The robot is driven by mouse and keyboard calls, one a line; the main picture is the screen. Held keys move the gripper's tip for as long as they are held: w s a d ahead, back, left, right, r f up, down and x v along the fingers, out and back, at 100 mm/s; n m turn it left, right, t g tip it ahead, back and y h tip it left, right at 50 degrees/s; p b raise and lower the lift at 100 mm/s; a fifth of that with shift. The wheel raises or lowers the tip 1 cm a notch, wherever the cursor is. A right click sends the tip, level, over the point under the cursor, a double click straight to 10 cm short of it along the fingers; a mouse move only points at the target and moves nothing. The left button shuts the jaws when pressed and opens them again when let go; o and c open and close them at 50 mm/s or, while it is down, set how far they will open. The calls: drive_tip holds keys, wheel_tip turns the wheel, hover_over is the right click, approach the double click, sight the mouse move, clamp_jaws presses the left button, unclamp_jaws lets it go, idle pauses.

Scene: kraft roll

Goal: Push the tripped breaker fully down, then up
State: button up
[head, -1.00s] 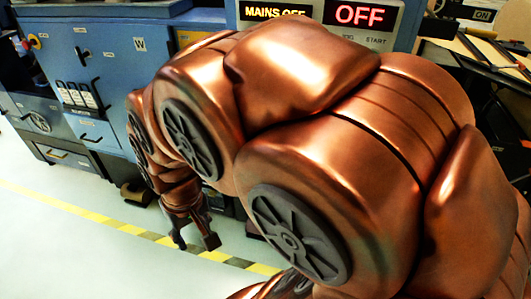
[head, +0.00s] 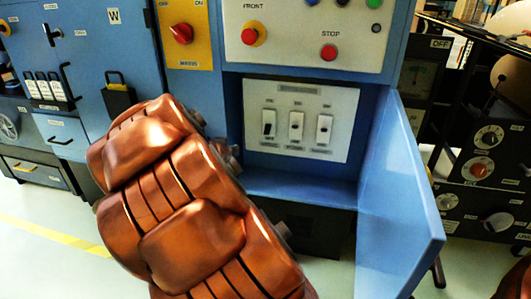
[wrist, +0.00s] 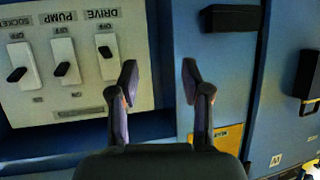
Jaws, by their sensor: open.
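The breaker panel (head: 297,120) is a pale plate with three breakers in a recess of the blue cabinet. The left breaker (head: 268,126) has a dark lever; the middle (head: 296,125) and right (head: 324,129) breakers show smaller dark levers. The wrist view is upside down. There the breaker labelled DRIVE (wrist: 106,58) has its lever at a different height from those of PUMP (wrist: 63,70) and SOCKET (wrist: 20,75). My gripper (wrist: 159,75) is open and empty, beside the DRIVE breaker in the wrist view. In the head view my arm mostly hides it.
An open blue door (head: 401,190) stands right of the recess. Above are a red STOP button (head: 329,52) and a red rotary switch (head: 181,33) on a yellow plate. A black holder (head: 118,97) sticks out at left. Dark equipment (head: 485,150) stands at right.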

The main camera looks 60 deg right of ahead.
sight(266, 133)
drive_tip(key=shift+s+d+f+m+g+h+b, duration=0.15)
drive_tip(key=shift+s+d+f+m+h+b, duration=0.3)
drive_tip(key=shift+d+h+b, duration=1.75)
drive_tip(key=shift+s+d+f+m+g+y+b, duration=0.2)
drive_tip(key=shift+d+f+b, duration=0.6)
drive_tip(key=shift+d, duration=3.15)
drive_tip(key=shift+s+d+f+m+g+h+b, duration=0.1)
drive_tip(key=shift+s+d+f+m+h+b, duration=0.3)
drive_tip(key=shift+d+h+b, duration=1.85)
drive_tip(key=shift+w+d+y+p, duration=0.15)
drive_tip(key=shift+d+y+p, duration=0.35)
drive_tip(key=shift+d+y, duration=0.55)
drive_tip(key=shift+a, duration=0.25)
drive_tip(key=shift+c, duration=0.4)
clamp_jaws()
